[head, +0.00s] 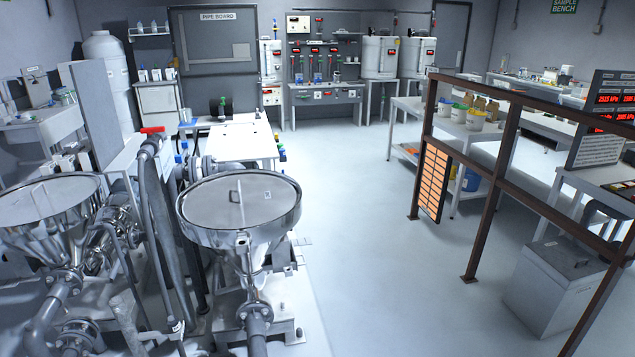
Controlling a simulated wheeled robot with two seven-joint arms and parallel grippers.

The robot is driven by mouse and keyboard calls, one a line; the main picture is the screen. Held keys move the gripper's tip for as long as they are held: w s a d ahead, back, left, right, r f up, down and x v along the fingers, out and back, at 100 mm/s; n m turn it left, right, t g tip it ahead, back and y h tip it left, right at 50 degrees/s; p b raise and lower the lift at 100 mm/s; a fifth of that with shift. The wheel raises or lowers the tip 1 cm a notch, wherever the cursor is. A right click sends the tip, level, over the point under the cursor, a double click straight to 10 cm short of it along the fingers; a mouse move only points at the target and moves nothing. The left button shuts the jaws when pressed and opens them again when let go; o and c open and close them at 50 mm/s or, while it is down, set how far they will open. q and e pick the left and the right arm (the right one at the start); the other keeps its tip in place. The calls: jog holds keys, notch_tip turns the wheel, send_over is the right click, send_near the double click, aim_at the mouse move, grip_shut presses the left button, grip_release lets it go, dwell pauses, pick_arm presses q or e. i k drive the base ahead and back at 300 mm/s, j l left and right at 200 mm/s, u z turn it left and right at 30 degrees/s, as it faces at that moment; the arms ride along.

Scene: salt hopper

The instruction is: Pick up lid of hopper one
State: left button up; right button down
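Two steel hoppers stand at the lower left, each with a round flat lid on top. The nearer middle hopper (243,243) has a pale grey lid (215,212) with a small upright handle and a little label on it. The left hopper (50,237) has a similar lid (60,203), partly cut off by the left picture edge. Both lids lie on their hopper rims. I cannot read which one is hopper one. Neither of my grippers shows in the head view.
Pipes and hoses (152,215) run between the hoppers. A white table (238,140) stands behind the middle hopper. A brown metal frame (492,190) and a grey lidded box (548,290) stand at the right. The floor (375,250) between is clear.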

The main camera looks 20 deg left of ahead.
aim_at(245, 200)
jog(key=i+u, duration=0.15)
jog(key=i, duration=0.4)
jog(key=i+l+u, duration=0.15)
jog(key=i, duration=0.35)
jog(key=i+l+u, duration=0.15)
jog(key=i, duration=0.4)
